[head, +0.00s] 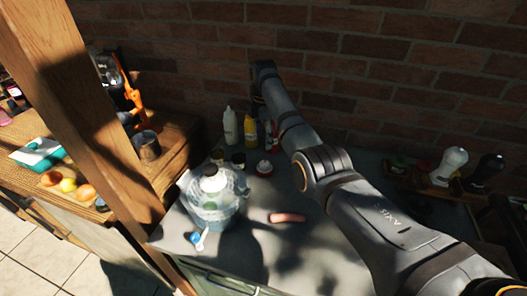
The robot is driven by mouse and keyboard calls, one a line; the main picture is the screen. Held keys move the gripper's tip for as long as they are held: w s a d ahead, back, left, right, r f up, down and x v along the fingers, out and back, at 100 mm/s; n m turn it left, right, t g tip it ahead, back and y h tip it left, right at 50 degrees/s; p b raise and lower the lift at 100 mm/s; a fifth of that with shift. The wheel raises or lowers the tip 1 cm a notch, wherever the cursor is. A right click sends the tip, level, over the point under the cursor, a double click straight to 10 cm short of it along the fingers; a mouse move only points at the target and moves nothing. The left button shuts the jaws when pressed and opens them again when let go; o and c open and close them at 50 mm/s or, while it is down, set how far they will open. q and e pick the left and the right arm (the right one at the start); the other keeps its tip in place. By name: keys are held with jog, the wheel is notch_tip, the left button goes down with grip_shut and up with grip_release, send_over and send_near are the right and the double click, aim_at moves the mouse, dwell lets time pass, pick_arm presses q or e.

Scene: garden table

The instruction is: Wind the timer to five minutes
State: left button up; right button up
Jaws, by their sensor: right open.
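My right arm reaches in from the lower right and up towards the brick wall. My right gripper (259,98) is at its far end, dark and partly in shadow, open, near the bottles and apart from the red-and-white thing. My left gripper is not in view.
A clear jar with a dark lid (213,190) stands at the counter's left. White (230,127), yellow (250,130) and red (270,136) bottles stand behind. A wooden post (85,110) rises at left. More bottles (448,165) stand at right. The counter's front middle is mostly clear.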

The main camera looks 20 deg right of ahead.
aim_at(265, 163)
jog(key=f, duration=0.1)
jog(key=s+f+p, duration=0.1)
jog(key=f, duration=0.1)
jog(key=shift+s+d, duration=0.1)
jog(key=shift+s, duration=0.05)
jog(key=f, duration=0.4)
jog(key=shift+w+d, duration=0.1)
jog(key=shift+w, duration=0.3)
notch_tip(265, 163, down, 2)
jog(key=shift+f, duration=0.65)
jog(key=shift+c, duration=0.5)
jog(key=c, duration=0.7)
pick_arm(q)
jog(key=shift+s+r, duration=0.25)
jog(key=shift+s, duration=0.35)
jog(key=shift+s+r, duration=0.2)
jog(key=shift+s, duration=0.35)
pick_arm(e)
jog(key=c, duration=0.3)
